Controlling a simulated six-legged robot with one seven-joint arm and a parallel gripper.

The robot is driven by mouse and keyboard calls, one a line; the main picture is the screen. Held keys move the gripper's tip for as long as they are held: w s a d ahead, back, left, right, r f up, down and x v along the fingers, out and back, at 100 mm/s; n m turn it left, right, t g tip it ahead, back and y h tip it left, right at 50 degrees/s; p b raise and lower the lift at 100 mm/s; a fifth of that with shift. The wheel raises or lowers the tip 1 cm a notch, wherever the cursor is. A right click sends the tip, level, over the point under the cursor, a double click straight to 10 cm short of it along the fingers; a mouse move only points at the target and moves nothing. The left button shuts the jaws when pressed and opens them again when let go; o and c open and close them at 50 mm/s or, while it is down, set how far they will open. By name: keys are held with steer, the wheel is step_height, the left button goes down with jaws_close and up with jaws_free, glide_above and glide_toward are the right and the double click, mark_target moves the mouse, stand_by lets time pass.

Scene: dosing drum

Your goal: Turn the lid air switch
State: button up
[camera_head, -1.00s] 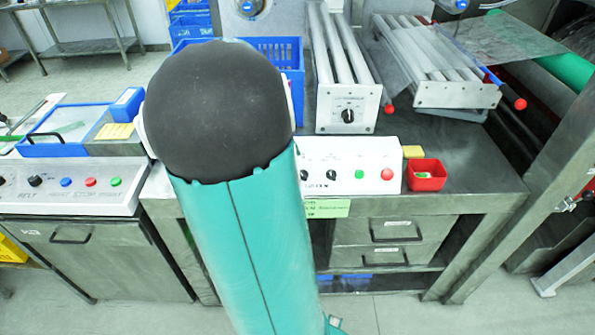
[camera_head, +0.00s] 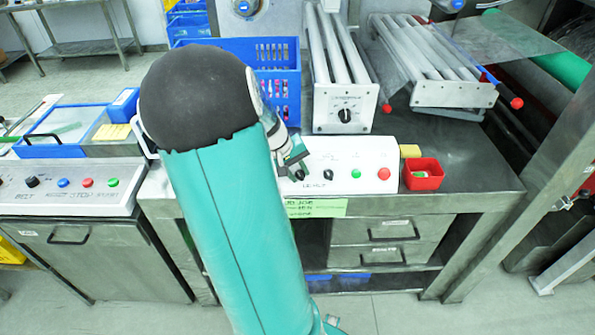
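A white control box (camera_head: 350,155) stands on the front of the steel bench. It bears a black knob (camera_head: 328,174), a green button (camera_head: 356,174) and a red button (camera_head: 383,174). Another dark knob (camera_head: 300,175) shows at the box's left, right by my gripper. The small lettering under the knobs is hard to read, so I cannot tell for certain which is the lid air switch. My gripper (camera_head: 295,160) is at the left end of the box, partly hidden behind my arm. I cannot tell whether its fingers are apart or touch the knob.
A red bin (camera_head: 424,174) and a yellow block (camera_head: 410,151) are right of the box. A roller unit with a dial (camera_head: 344,115) stands behind it. A blue crate (camera_head: 280,60) is at the back left. Another button panel (camera_head: 70,185) is at the left.

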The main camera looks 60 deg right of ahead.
steer(key=shift+d, duration=0.1)
stand_by(0.3)
steer(key=m+t+y, duration=0.2)
steer(key=m+t, duration=0.1)
steer(key=shift+s+d+r+m+t+y, duration=0.15)
steer(key=shift+s+d+m+t+y, duration=0.1)
steer(key=shift+s+m+t+y, duration=0.15)
steer(key=m+t, duration=0.2)
steer(key=t, duration=0.1)
steer(key=m+t+y, duration=0.1)
steer(key=shift+s+d, duration=0.1)
steer(key=shift+s, duration=0.2)
steer(key=shift+m+t, duration=0.3)
steer(key=o, duration=0.6)
steer(key=v, duration=1.3)
steer(key=shift+s+d+r, duration=0.15)
steer(key=shift+d+r, duration=0.05)
steer(key=shift+r, duration=0.1)
